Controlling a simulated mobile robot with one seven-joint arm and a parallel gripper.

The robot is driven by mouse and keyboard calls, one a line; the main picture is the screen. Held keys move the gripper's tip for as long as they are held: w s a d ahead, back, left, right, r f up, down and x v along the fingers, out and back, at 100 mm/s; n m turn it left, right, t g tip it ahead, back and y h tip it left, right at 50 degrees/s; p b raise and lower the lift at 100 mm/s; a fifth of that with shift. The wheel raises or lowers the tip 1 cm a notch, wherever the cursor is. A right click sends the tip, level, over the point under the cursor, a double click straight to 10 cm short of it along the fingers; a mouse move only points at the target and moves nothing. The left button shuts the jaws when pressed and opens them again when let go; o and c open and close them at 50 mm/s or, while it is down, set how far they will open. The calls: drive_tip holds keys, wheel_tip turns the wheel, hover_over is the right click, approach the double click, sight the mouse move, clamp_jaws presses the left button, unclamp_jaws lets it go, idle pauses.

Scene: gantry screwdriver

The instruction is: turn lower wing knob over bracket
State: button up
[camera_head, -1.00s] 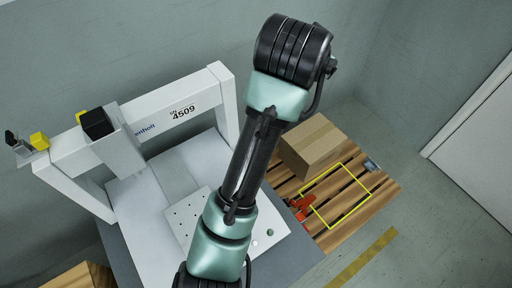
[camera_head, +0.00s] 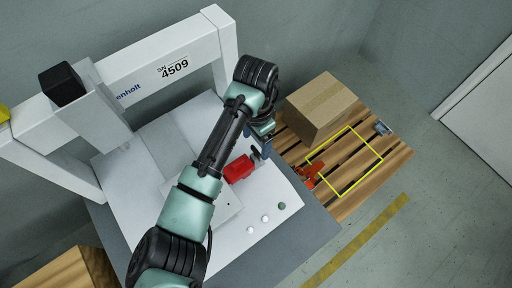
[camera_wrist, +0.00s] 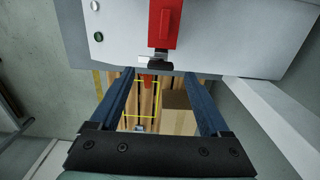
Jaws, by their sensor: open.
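A red block (camera_head: 239,169) lies on the white plate of the gantry machine, with a small dark and silver piece (camera_head: 256,154) at its end. In the wrist view the red block (camera_wrist: 165,24) is at the top centre, and the silver and black piece (camera_wrist: 155,60) sits at its lower end by the plate edge. I cannot tell which part is the wing knob and which the bracket. My gripper (camera_wrist: 157,74) is open and empty. Its blue fingers reach toward that end piece, one on each side of it in the picture. In the head view my gripper (camera_head: 265,138) is close beside it.
A cardboard box (camera_head: 320,105) and an orange-red tool (camera_head: 311,175) rest on a slatted wooden pallet (camera_head: 385,165) with a yellow outline. Small round buttons (camera_head: 265,219) sit on the plate's front.

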sight(256, 150)
drive_tip(key=shift+f+b, duration=0.35)
drive_tip(key=shift+f, duration=1.55)
clamp_jaws()
